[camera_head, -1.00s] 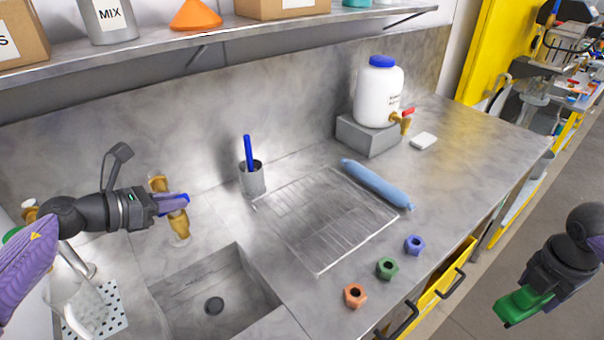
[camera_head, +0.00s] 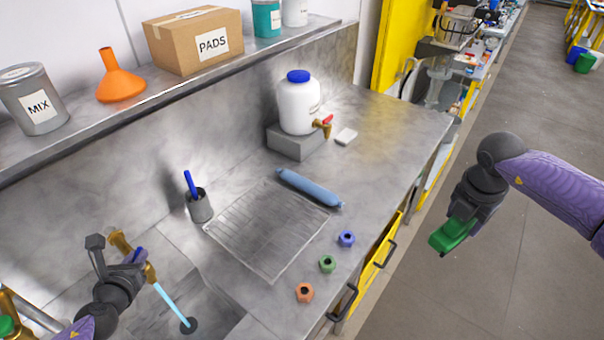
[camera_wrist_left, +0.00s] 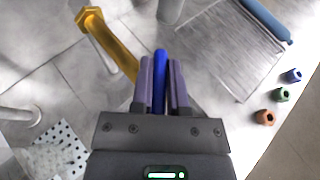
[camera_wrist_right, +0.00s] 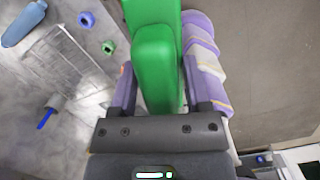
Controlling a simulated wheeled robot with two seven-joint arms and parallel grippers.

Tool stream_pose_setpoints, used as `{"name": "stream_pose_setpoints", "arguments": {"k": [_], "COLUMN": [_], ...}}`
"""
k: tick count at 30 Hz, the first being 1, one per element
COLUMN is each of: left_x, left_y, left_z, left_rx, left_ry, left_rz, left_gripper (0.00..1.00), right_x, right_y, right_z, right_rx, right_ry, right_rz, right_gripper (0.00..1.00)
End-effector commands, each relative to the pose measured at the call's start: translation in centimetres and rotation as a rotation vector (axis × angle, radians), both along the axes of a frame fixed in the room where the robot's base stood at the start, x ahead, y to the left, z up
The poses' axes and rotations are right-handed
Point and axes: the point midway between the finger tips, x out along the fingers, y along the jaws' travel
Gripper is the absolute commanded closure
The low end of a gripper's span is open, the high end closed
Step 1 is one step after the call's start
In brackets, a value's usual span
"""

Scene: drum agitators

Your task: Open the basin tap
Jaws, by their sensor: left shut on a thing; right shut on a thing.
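The brass basin tap (camera_head: 121,243) is at the lower left of the head view, over the basin. A pale blue water stream (camera_head: 168,303) runs from its spout down to the dark drain (camera_head: 189,325). My left gripper (camera_head: 139,262) is at the tap, shut on the blue tap lever (camera_wrist_left: 160,75), which stands between its fingers in the left wrist view. The tap's brass body (camera_wrist_left: 112,45) is just left of these fingers. My right gripper (camera_head: 458,228) is shut on a green block-like object (camera_wrist_right: 155,60), held over the floor right of the counter.
On the counter are a cup (camera_head: 200,207) with a blue stick, a ridged drainer (camera_head: 262,250), a blue roll (camera_head: 310,188) and three coloured nuts (camera_head: 327,264). A white jug (camera_head: 298,108) with a red-handled spigot stands behind. A shelf (camera_head: 150,108) overhangs the back.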

Motion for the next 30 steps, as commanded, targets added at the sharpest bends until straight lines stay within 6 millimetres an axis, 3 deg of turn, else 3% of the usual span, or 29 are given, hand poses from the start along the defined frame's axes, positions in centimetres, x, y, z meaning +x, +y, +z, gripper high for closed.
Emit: {"name": "stream_pose_setpoints", "arguments": {"k": [1,6,12,30], "left_x": [0.0,0.0,0.1,0.1], "left_y": [-0.2,-0.2,-0.2,-0.1], "left_z": [0.4,0.5,0.3,0.0], "left_rx": [-0.007,-0.004,-0.004,-0.001], "left_ry": [0.002,0.002,0.001,-0.001], "left_rz": [0.029,0.16,0.346,0.736], "left_gripper": [1.0,1.0,1.0,1.0], "right_x": [0.0,0.0,0.0,0.0], "right_y": [0.0,0.0,0.0,0.0], "right_z": [1.2,3.2,4.5,4.2], "right_rx": [0.001,0.0,0.0,0.0], "right_ry": [-0.001,-0.001,-0.001,-0.001], "right_rz": [0.0,0.0,0.0,0.0], "right_gripper": [1.0,1.0,1.0,1.0]}}
